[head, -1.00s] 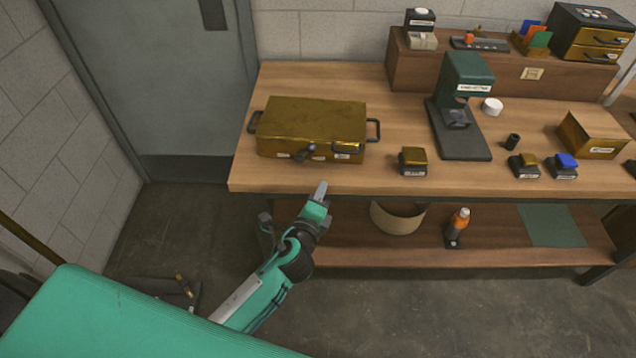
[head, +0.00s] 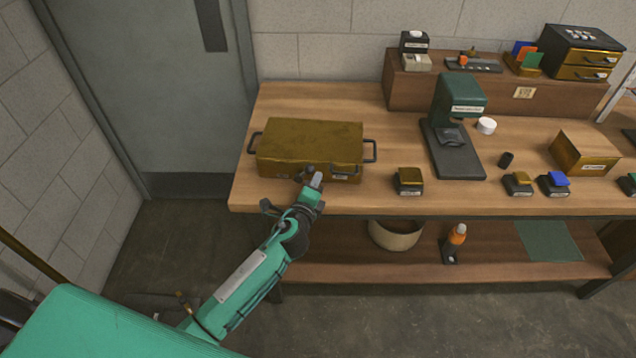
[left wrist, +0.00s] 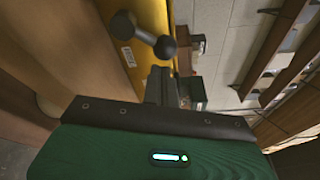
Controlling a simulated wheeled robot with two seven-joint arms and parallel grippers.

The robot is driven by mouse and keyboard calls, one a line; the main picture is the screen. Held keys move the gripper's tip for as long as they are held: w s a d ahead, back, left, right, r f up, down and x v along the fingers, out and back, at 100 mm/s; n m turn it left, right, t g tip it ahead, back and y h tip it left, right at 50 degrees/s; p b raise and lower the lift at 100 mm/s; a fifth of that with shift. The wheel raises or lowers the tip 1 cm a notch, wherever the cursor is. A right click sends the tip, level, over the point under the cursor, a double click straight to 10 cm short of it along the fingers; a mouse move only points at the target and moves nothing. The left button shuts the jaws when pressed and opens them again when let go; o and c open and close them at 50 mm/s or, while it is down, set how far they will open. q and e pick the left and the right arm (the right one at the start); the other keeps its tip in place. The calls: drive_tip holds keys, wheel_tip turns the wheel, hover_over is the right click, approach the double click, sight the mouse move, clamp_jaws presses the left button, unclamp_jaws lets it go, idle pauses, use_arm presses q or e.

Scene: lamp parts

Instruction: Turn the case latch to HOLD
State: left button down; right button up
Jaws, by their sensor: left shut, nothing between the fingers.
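The brass-coloured case (head: 310,142) sits closed at the left end of the workbench, a dark handle at each end. Its dark latch (head: 306,171) is on the front face, partly hidden by my gripper in the head view. In the left wrist view, the latch (left wrist: 145,32) is a dark bar with rounded ends, slanted across the yellow case front (left wrist: 147,14). A small white label (left wrist: 128,57) is beside it, too small to read. My left gripper (head: 317,180) is shut and empty, close in front of the latch; contact cannot be told. My right gripper is out of view.
A small brass-topped block (head: 408,181) stands right of the case near the bench's front edge. A green press-like device (head: 459,100) stands further right. A bin (head: 395,235) and an orange-topped bottle (head: 457,235) are on the lower shelf. Bare bench lies between case and device.

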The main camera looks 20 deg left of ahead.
use_arm(q)
drive_tip(key=shift+a+r+n+b, duration=0.2)
drive_tip(key=shift+n+b, duration=0.15)
drive_tip(key=shift+n, duration=0.05)
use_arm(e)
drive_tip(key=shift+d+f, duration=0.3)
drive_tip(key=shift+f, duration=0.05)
